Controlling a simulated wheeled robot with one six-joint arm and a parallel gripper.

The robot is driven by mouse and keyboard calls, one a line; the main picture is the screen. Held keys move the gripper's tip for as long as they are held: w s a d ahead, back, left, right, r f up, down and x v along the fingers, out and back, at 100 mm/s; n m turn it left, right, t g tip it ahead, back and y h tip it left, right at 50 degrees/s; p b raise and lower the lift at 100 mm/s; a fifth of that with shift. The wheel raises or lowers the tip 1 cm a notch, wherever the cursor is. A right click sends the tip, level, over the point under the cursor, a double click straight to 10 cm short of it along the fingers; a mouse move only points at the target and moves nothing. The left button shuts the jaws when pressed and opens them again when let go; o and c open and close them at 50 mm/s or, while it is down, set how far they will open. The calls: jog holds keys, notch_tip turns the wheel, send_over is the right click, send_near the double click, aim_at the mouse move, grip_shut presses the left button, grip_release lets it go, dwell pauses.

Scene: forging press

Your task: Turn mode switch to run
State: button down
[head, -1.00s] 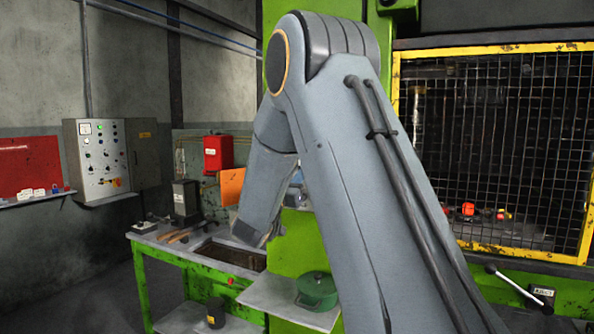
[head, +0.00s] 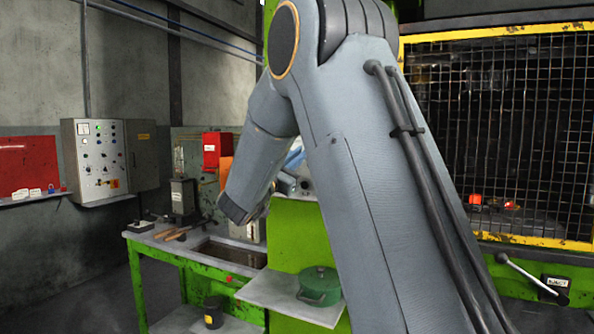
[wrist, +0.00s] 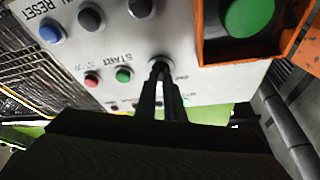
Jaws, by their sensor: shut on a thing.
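In the wrist view, a pale control panel (wrist: 208,82) fills the upper part, its lettering upside down. My gripper (wrist: 161,76) has its two dark fingers close together at a small switch knob (wrist: 160,63), shut on it. The knob is mostly hidden between the fingertips. Small lettering beside it is too blurred to read, so I cannot tell which position it points to. In the head view my arm covers most of this panel and the fingers are hidden.
Close to the fingers are a green START button (wrist: 124,75), a red STOP button (wrist: 92,78) and a large green button (wrist: 250,14) in an orange surround. A blue RESET button (wrist: 51,31) is farther left. A green pot (head: 319,286) stands on a shelf below.

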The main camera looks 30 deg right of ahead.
jog(key=shift+w+a+m+g+b, duration=0.1)
jog(key=shift+m+g+b, duration=0.6)
jog(key=shift+m+b, duration=0.8)
jog(key=shift+m+g+b, duration=0.7)
jog(key=shift+m+b, duration=0.6)
jog(key=shift+m, duration=0.3)
jog(key=c, duration=1.9)
grip_release()
jog(key=shift+o, duration=0.2)
jog(key=shift+a, duration=0.1)
jog(key=b+v, duration=0.2)
jog(key=v, duration=0.5)
jog(key=shift+a, duration=0.3)
jog(key=shift+f, duration=0.1)
